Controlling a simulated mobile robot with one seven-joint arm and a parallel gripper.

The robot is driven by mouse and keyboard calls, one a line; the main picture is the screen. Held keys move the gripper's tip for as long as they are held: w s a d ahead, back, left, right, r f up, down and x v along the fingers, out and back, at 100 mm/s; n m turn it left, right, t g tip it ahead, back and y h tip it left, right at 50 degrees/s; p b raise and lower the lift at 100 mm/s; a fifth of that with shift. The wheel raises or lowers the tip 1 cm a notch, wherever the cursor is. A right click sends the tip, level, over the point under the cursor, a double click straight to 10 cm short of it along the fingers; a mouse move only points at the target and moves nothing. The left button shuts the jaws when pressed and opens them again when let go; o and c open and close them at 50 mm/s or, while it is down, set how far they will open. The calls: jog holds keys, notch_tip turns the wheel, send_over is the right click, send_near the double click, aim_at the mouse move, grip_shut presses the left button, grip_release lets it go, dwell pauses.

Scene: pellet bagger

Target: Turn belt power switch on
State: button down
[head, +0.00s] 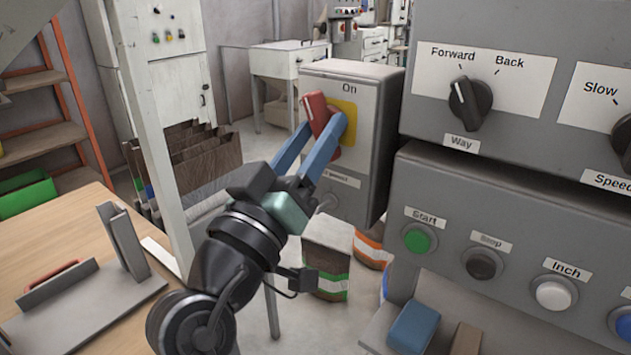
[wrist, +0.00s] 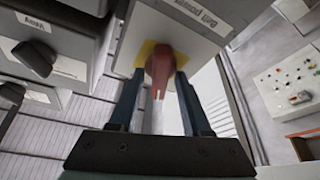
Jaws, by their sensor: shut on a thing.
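The belt power switch is a red rotary handle (head: 316,113) on a yellow plate (head: 346,115), on the front of a grey box (head: 371,100) marked "On" at the top. The handle leans up and to the left, its upper end short of the "On" word. My gripper (head: 323,126) is shut on the handle, one blue finger on each side. In the wrist view the red handle (wrist: 160,66) sits between the two fingers (wrist: 158,85). The label below the plate is partly hidden by a finger in the head view.
A grey control panel with a Way knob (head: 470,97) and Start button (head: 418,238) stands close on the right. A white post (head: 150,120) rises left of my arm. Striped drums (head: 327,262) stand below the box. A wooden table (head: 60,245) with a metal bracket is at left.

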jog(key=m+b, duration=0.1)
jog(key=b, duration=0.1)
jog(key=m+h+b, duration=0.1)
jog(key=m+b, duration=0.1)
jog(key=m+g+h+b, duration=0.1)
jog(key=b, duration=0.1)
jog(key=shift+a+f+m, duration=0.1)
jog(key=shift+f+m, duration=0.15)
jog(key=shift+m, duration=0.15)
jog(key=shift+r+m+g+h+b, duration=0.15)
jog(key=shift+m+g+h+b, duration=0.15)
jog(key=shift+m+h+b, duration=0.5)
jog(key=shift+w+r+m+b, duration=0.1)
jog(key=shift+r+m+b, duration=0.15)
jog(key=shift+b, duration=0.2)
jog(key=c, duration=0.7)
grip_release()
jog(key=shift+f, duration=0.1)
jog(key=v, duration=1.3)
